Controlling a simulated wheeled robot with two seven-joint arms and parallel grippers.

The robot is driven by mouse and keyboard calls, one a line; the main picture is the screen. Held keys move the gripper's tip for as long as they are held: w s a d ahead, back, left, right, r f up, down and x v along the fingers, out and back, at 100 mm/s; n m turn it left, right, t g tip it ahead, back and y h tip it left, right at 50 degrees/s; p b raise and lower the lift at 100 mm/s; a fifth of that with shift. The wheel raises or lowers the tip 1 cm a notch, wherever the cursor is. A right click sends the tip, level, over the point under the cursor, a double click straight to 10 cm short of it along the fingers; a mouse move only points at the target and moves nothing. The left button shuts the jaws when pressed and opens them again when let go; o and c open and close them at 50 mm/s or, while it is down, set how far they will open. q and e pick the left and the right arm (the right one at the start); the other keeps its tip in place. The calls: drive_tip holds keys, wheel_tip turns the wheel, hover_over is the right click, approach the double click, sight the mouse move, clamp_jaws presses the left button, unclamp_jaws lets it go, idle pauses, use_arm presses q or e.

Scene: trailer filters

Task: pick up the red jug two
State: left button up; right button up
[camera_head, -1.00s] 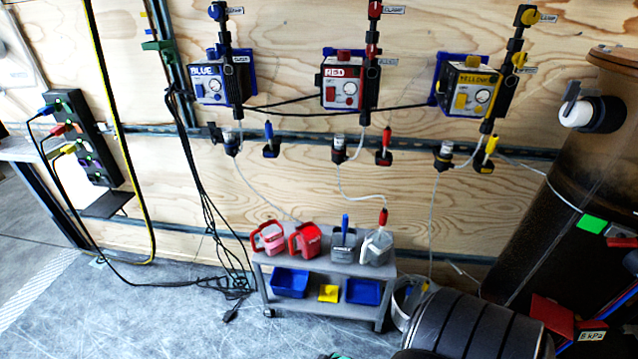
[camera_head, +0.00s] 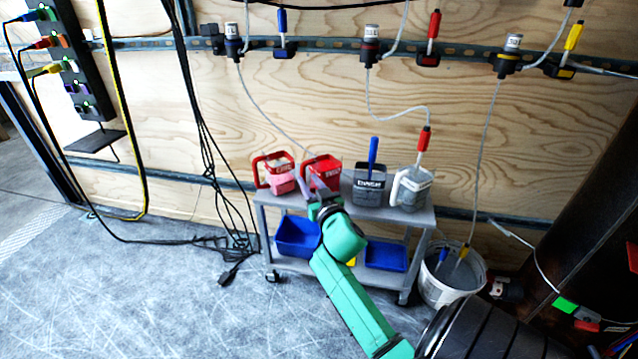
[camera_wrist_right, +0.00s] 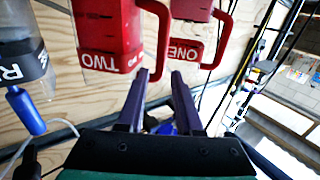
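The red jug labelled TWO (camera_head: 325,172) stands on the top shelf of a small grey cart, second from the left. In the right wrist view it appears upside down, with its label and red body (camera_wrist_right: 112,35) at the left and its red handle (camera_wrist_right: 163,45) at centre. My right gripper (camera_head: 312,184) is at the front of this jug. In the wrist view its two fingers (camera_wrist_right: 158,76) are apart, with the lower end of the handle showing between or just beyond the tips. I cannot tell whether they touch it. My left gripper is not in view.
On the cart (camera_head: 425,217), the jug labelled ONE (camera_head: 280,178) stands left of TWO; a grey container (camera_head: 370,188) and a clear jug (camera_head: 412,188) stand right. A white bucket (camera_head: 452,285) and hanging cables (camera_head: 207,150) flank the cart.

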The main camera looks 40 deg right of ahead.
sight(304, 174)
drive_tip(key=b+x, duration=0.1)
drive_tip(key=x, duration=0.1)
drive_tip(key=b+x, duration=0.1)
drive_tip(key=x, duration=0.2)
drive_tip(key=shift+w+f, duration=0.25)
drive_tip(key=shift+w+d, duration=0.1)
drive_tip(key=shift+w, duration=0.05)
drive_tip(key=shift+r, duration=0.1)
clamp_jaws()
idle(0.7)
